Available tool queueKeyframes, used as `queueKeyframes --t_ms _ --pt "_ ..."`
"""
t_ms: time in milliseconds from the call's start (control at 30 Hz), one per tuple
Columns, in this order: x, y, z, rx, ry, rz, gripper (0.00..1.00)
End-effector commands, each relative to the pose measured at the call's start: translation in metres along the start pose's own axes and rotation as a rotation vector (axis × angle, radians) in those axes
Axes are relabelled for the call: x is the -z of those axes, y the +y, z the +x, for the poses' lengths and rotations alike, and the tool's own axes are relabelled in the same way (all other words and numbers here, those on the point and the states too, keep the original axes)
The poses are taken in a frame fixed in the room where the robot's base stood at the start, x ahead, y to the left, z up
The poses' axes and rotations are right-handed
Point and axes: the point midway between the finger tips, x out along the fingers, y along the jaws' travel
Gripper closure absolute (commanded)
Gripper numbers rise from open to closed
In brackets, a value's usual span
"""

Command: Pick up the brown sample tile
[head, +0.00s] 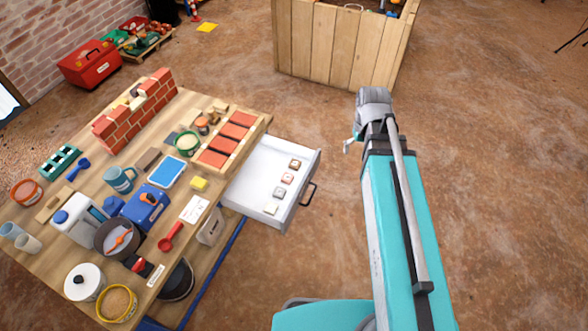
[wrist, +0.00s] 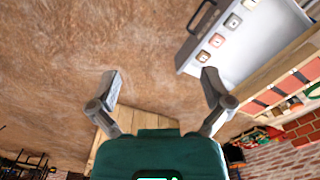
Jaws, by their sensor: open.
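The brown sample tile (head: 295,164) lies in the pulled-out white drawer (head: 258,204), at the far end of a row of small tiles. It also shows in the wrist view (wrist: 204,57), near the drawer's corner. A pinkish tile (head: 287,177), a grey tile (head: 279,191) and a pale tile (head: 270,208) continue the row toward the near side. My gripper (wrist: 160,76) is open and empty, with bare floor between its fingers. In the head view it is to the right of the drawer and mostly hidden by my arm; one finger (head: 348,145) shows.
The drawer has a dark handle (head: 308,194) on its right front. The wooden workbench (head: 60,230) is crowded with tools, tubs and a small brick wall (head: 135,110). A wooden crate (head: 340,45) stands behind. Floor between drawer and crate is clear.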

Motion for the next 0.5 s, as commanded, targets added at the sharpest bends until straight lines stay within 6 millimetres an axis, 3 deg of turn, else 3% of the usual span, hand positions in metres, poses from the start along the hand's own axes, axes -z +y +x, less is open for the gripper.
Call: queueKeyframes --t_ms 33,500 --pt "0.016 -0.005 0.020 0.000 0.000 -0.039 0.00" --pt "0.119 -0.059 0.113 0.000 0.000 -0.443 0.00"
